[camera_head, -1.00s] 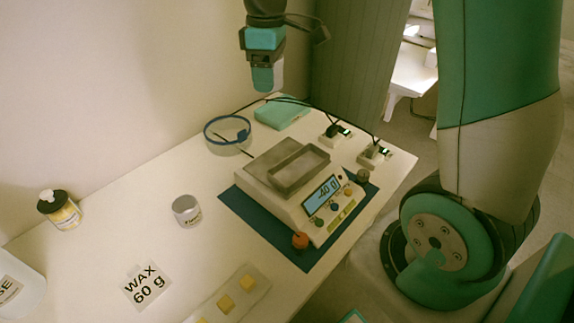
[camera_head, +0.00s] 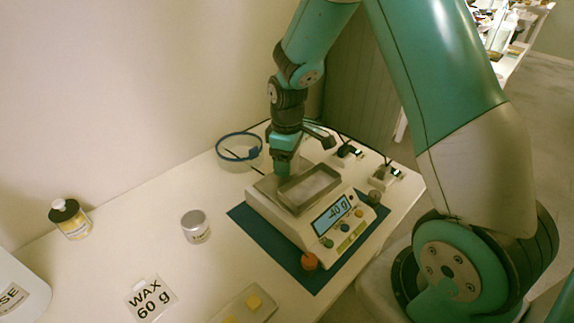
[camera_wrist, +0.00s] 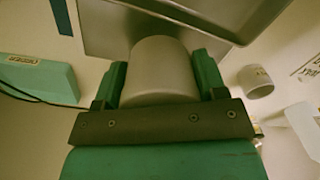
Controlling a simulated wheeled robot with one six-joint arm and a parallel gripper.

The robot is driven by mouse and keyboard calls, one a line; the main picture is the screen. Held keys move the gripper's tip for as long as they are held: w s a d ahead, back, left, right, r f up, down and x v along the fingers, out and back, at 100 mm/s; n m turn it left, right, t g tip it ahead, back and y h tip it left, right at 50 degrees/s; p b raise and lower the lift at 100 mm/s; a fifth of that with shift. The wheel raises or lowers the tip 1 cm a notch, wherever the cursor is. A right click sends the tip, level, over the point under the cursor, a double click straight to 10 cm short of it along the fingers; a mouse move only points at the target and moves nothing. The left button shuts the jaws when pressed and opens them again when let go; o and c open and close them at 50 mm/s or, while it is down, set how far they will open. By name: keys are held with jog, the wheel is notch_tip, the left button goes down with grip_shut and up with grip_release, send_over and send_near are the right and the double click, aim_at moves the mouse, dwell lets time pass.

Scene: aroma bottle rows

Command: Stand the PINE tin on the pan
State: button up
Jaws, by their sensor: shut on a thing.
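My gripper (camera_head: 285,166) is shut on a plain grey tin (camera_wrist: 162,72), which sits upright between the two green fingers in the wrist view. Its label does not show, so I cannot read whether it is PINE. In the head view the tin is mostly hidden by my gripper. The scale display (camera_head: 332,215) reads -40 g.
A small silver tin (camera_head: 195,227) stands left of the scale, its label too small to read. A blue-rimmed clear vessel (camera_head: 240,148) stands behind left. An orange-topped object (camera_head: 309,261) is by the scale's front corner.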

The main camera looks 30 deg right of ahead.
jog(key=shift+f, duration=0.9)
jog(key=shift+f, duration=0.2)
jog(key=o, duration=0.6)
jog(key=shift+o, duration=0.2)
jog(key=shift+r, duration=0.1)
